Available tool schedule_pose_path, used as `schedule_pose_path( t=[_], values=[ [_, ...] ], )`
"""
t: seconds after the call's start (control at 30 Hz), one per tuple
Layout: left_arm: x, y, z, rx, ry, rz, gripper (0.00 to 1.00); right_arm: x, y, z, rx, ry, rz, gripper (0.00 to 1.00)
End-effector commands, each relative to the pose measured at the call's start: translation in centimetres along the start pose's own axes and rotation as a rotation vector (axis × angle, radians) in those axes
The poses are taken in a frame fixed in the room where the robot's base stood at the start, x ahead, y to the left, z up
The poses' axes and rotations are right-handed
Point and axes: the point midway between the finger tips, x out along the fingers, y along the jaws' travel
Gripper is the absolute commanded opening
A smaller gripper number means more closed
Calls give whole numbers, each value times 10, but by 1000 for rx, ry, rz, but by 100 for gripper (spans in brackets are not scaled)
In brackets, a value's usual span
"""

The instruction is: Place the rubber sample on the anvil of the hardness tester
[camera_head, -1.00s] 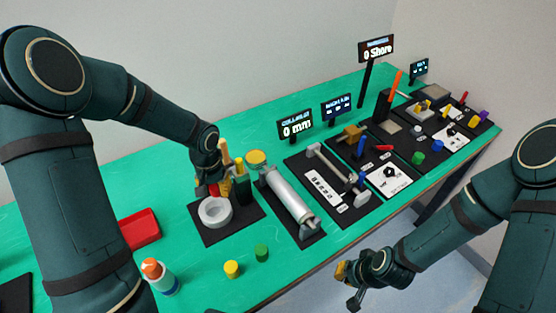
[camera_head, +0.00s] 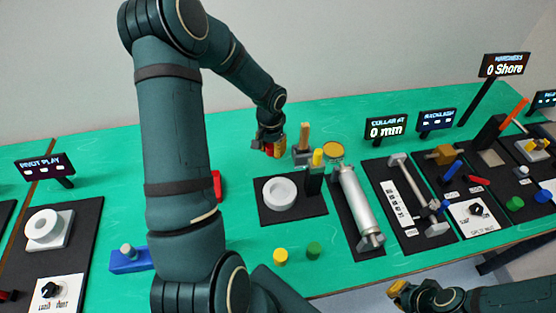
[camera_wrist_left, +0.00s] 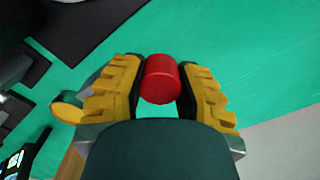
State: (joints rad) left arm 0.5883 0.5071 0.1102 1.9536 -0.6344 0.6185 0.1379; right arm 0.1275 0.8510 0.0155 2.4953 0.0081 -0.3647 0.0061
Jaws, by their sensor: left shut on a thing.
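My left gripper (camera_head: 269,146) is shut on a small red cylinder (camera_wrist_left: 162,79), held between its yellow finger pads. I cannot tell whether this cylinder is the rubber sample. In the head view the gripper is in the air behind the black board with the white ring (camera_head: 280,193). The hardness display (camera_head: 503,66) reads 0 Shore at the far right. Below it stands a black tester block (camera_head: 489,131) with an orange lever and a flat beige pad (camera_head: 493,157), which may be the anvil. My right gripper (camera_head: 396,294) is at the bottom edge, partly cut off; its opening is unclear.
A grey cylinder fixture (camera_head: 358,205) and other black boards stand between my left gripper and the tester. Loose yellow (camera_head: 280,256) and green (camera_head: 314,250) cylinders lie near the front edge. A blue block (camera_head: 131,260) is at the left. Green table behind the boards is clear.

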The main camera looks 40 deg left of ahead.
Motion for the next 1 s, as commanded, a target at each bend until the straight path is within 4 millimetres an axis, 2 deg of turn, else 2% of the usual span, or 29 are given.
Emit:
schedule_pose_path(
  t=[0.03,0.27,0.5,0.9,0.93,0.97,1.0],
  values=[
    [9,0,0,0,-3,1,0,2,1,1,0,-1,0,0],
    [25,0,0,-1,-1,0,0,4,1,2,-1,-4,-1,0],
    [55,0,0,1,-1,1,0,9,3,4,-3,-8,-1,0],
    [60,-1,-1,0,1,0,0,12,4,6,-4,-11,-1,0],
    [59,-1,0,0,1,0,45,11,4,5,-3,-11,-1,0],
    [58,-1,0,0,1,0,55,11,4,5,-3,-11,-1,0],
    [58,-1,0,0,1,0,57,11,4,5,-3,-11,-1,0]
  ],
)
